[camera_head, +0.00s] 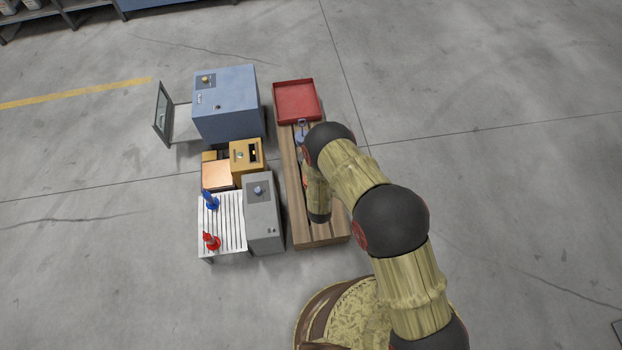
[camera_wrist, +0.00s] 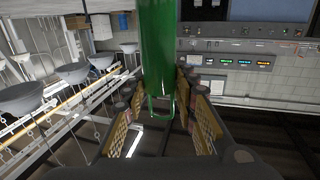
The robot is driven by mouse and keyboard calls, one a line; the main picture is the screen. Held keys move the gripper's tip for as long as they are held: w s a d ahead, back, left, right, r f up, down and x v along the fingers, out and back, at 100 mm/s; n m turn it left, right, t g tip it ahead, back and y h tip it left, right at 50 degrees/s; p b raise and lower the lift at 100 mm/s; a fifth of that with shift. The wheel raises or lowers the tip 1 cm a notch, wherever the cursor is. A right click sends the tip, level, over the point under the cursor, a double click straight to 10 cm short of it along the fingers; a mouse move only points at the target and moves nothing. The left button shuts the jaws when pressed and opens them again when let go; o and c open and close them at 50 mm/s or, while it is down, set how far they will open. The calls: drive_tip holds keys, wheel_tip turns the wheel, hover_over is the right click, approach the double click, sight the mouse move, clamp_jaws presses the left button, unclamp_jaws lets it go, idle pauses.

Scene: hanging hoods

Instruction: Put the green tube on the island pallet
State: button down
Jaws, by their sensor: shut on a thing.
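A green tube (camera_wrist: 158,45) stands upright in the wrist view, running down from the top edge between my fingers. My gripper (camera_wrist: 158,105) is shut on it, with yellow textured pads on both sides. The tube does not show in the head view, and my arm covers much of the middle there. Which surface is the island pallet is not certain. A long brown slatted wooden platform (camera_head: 300,228) lies under my arm. A white slatted stand (camera_head: 232,222) to its left holds a blue piece (camera_head: 210,201) and a red piece (camera_head: 211,241).
A red tray (camera_head: 297,101) sits at the platform's far end. A grey box (camera_head: 263,214), yellow box (camera_head: 247,160) and blue-grey cabinet (camera_head: 226,105) with an open door (camera_head: 161,112) stand left. Floor to the right is clear.

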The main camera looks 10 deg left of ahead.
drive_tip(key=s+a+f, duration=0.4)
drive_tip(key=s+f, duration=0.1)
drive_tip(key=f, duration=0.4)
drive_tip(key=s+a+f, duration=0.3)
drive_tip(key=s+f, duration=0.3)
drive_tip(key=f, duration=0.2)
drive_tip(key=s+a+f, duration=0.4)
drive_tip(key=s+f, duration=0.1)
drive_tip(key=f, duration=0.4)
drive_tip(key=w+d+f+b, duration=0.5)
drive_tip(key=d+f+b, duration=0.2)
drive_tip(key=d+f, duration=0.5)
drive_tip(key=shift+d+f, duration=0.3)
drive_tip(key=shift+d, duration=0.05)
drive_tip(key=shift+f, duration=0.1)
drive_tip(key=c, duration=1.5)
unclamp_jaws()
drive_tip(key=shift+o, duration=0.4)
